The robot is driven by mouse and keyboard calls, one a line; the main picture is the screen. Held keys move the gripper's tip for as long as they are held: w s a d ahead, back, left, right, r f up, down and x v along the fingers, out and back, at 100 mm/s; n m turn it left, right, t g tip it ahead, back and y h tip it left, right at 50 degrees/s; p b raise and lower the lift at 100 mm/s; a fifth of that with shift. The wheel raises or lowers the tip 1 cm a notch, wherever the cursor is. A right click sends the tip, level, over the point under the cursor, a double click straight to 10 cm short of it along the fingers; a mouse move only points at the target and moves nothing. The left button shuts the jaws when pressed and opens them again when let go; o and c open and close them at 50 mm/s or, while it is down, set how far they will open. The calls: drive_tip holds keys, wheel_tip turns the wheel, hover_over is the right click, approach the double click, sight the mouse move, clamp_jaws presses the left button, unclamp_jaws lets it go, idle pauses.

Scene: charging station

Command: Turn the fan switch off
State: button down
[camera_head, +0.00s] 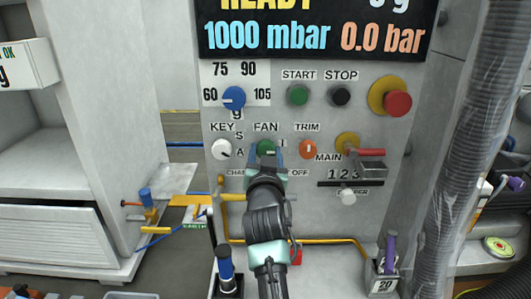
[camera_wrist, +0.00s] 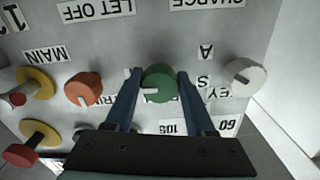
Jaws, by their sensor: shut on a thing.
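The fan switch (camera_head: 265,147) is a green round knob under the FAN label on the grey panel. In the wrist view, which shows the panel upside down, the green knob (camera_wrist: 159,80) sits between the two blue fingers. Its white pointer mark faces left in that view. My gripper (camera_head: 266,155) reaches up to the panel from below and is shut on the knob, one finger on each side. It also shows in the wrist view (camera_wrist: 160,76). In the head view the gripper hides part of the knob and the markings below it.
The white KEY knob (camera_head: 221,149) is left of the fan switch, the orange TRIM knob (camera_head: 307,149) right. The blue dial (camera_head: 234,98), green START button (camera_head: 298,94) and black STOP button (camera_head: 341,96) are above. The red-handled MAIN lever (camera_head: 369,152) is farther right.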

drive_tip(key=n+p, duration=0.1)
drive_tip(key=n, duration=0.3)
drive_tip(key=n+p, duration=0.1)
drive_tip(key=n, duration=0.3)
drive_tip(key=shift+d+r+n+p, duration=0.1)
drive_tip(key=shift+d+n+p, duration=0.05)
drive_tip(key=shift+n+p, duration=0.2)
drive_tip(key=n+p, duration=0.2)
drive_tip(key=n, duration=0.3)
drive_tip(key=shift+r, duration=0.1)
drive_tip(key=shift+n+p, duration=0.9)
drive_tip(key=shift+n, duration=1.05)
drive_tip(key=shift+c, duration=1.3)
unclamp_jaws()
